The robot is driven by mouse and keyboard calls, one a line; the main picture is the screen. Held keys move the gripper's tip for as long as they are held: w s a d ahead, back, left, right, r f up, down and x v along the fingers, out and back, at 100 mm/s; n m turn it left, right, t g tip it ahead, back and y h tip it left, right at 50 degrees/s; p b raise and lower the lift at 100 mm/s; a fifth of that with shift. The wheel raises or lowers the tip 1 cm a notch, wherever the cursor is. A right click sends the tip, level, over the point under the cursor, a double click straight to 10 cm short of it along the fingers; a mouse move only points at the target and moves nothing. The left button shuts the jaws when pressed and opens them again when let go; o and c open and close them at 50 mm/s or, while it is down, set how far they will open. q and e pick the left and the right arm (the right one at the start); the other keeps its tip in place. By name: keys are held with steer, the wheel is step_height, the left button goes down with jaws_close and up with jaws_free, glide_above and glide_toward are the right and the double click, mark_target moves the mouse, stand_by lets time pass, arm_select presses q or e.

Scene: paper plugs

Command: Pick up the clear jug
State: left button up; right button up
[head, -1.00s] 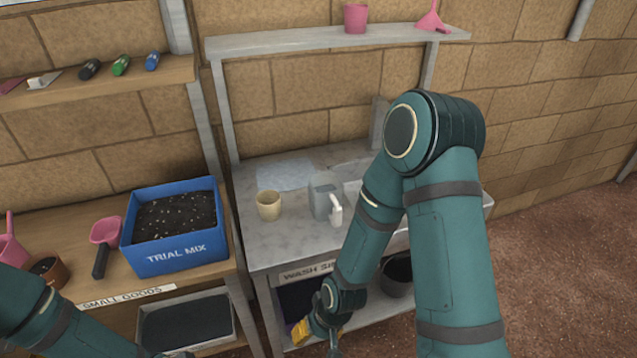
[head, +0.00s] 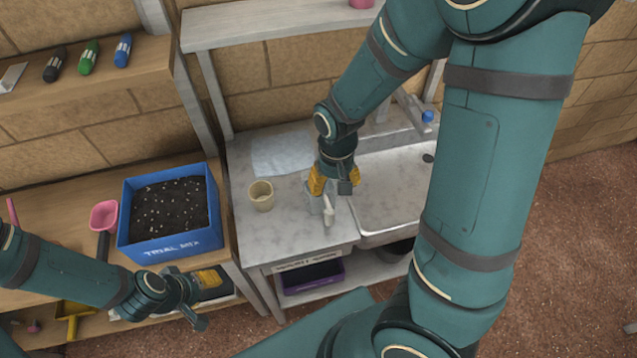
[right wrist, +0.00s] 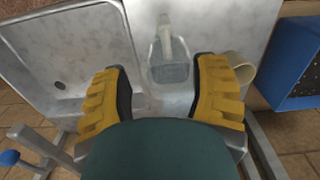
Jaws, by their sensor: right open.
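The clear jug (head: 328,214) stands on the metal counter, its pale handle toward the front; my right gripper hides most of its body in the head view. In the right wrist view the jug (right wrist: 170,68) lies just ahead of and between the yellow fingers. My right gripper (head: 329,188) points down over the jug with its fingers apart; it also shows in the right wrist view (right wrist: 163,92). I cannot tell whether the fingers touch the jug. My left gripper (head: 200,287) is low at the left, in front of the wooden bench, its finger opening unclear.
A cream cup (head: 261,197) stands just left of the jug. A pale cloth (head: 283,154) lies behind it. The sink basin (head: 395,204) is to the right. A blue box of soil (head: 170,245) sits on the wooden bench at left. A grey shelf (head: 270,22) runs above the counter.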

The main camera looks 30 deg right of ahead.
mark_target(329, 208)
step_height(329, 208, down, 8)
steer(key=shift+a+r+b, duration=0.1)
steer(key=shift+b, duration=0.8)
steer(key=shift+w+a+f+b, duration=0.15)
steer(key=shift+f+b, duration=0.05)
steer(key=shift+f, duration=1.25)
steer(key=shift+w+a+f+b, duration=0.1)
steer(key=shift+w+f+b, duration=0.05)
steer(key=shift+f, duration=1.3)
jaws_close()
